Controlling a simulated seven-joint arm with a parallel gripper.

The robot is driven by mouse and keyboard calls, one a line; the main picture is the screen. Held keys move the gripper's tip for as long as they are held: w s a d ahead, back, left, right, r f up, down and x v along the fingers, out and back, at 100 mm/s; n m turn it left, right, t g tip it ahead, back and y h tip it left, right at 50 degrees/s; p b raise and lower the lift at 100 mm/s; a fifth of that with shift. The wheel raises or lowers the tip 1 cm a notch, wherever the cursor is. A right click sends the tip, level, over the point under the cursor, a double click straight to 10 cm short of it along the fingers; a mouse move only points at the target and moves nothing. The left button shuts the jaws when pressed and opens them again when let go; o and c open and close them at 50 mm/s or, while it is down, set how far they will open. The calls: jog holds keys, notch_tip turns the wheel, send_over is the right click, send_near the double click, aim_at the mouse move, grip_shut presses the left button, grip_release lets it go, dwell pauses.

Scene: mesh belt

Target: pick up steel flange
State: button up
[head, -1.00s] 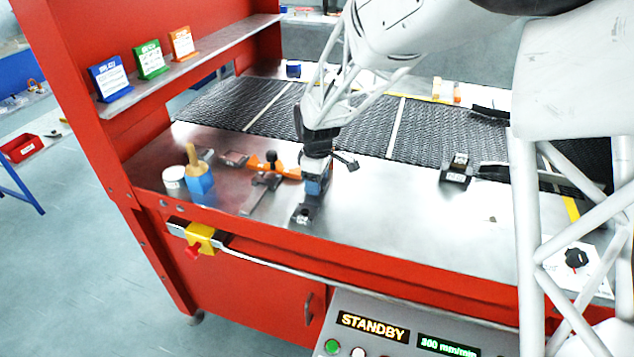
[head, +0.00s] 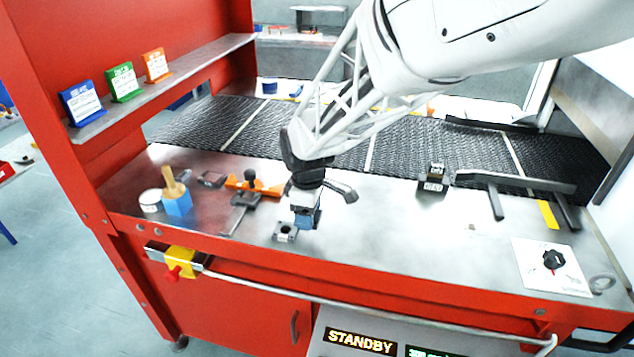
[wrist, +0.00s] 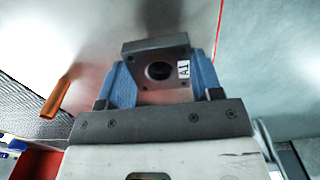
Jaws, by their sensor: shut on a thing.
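The steel flange is a grey square block with a round dark hole and a white "A1" label; it fills the middle of the wrist view (wrist: 147,52). My gripper (wrist: 161,78) has its two blue fingers on either side of the flange, shut on it. In the head view the flange (head: 284,234) shows just below and left of my gripper (head: 305,217), near the front edge of the steel worktop. I cannot tell from the head view whether the flange touches the worktop.
A blue block with a wooden handle (head: 176,203), a white round tin (head: 150,201) and an orange-and-black tool (head: 254,187) lie left of my gripper. A small black block (head: 432,180) and a dark rail (head: 515,183) are at right. The mesh belt (head: 400,143) runs behind.

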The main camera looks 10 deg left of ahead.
aim_at(317, 248)
jog(key=shift+s+d+r, duration=0.1)
jog(key=shift+s+d, duration=0.4)
jog(key=shift+s, duration=0.25)
jog(key=shift+s+d+r, duration=0.1)
jog(key=shift+s+d, duration=0.4)
jog(key=shift+s, duration=0.25)
jog(key=shift+s+d+r, duration=0.1)
jog(key=shift+s+d, duration=0.4)
jog(key=shift+s, duration=0.25)
jog(key=shift+w, duration=0.1)
jog(key=shift+w+d+r+m, duration=0.2)
jog(key=shift+w+m, duration=0.1)
jog(key=shift+w, duration=0.35)
jog(key=w+d+r+m, duration=0.2)
jog(key=w+d+m, duration=0.3)
jog(key=w+d, duration=0.5)
jog(key=w+d+r+m, duration=0.3)
jog(key=w+d+m, duration=0.3)
jog(key=w+d, duration=0.5)
jog(key=w+d+r+m, duration=0.2)
jog(key=w+d+m, duration=0.4)
jog(key=w+d, duration=0.5)
jog(key=w, duration=0.5)
jog(key=shift+r, duration=0.25)
jog(key=shift+a, duration=0.1)
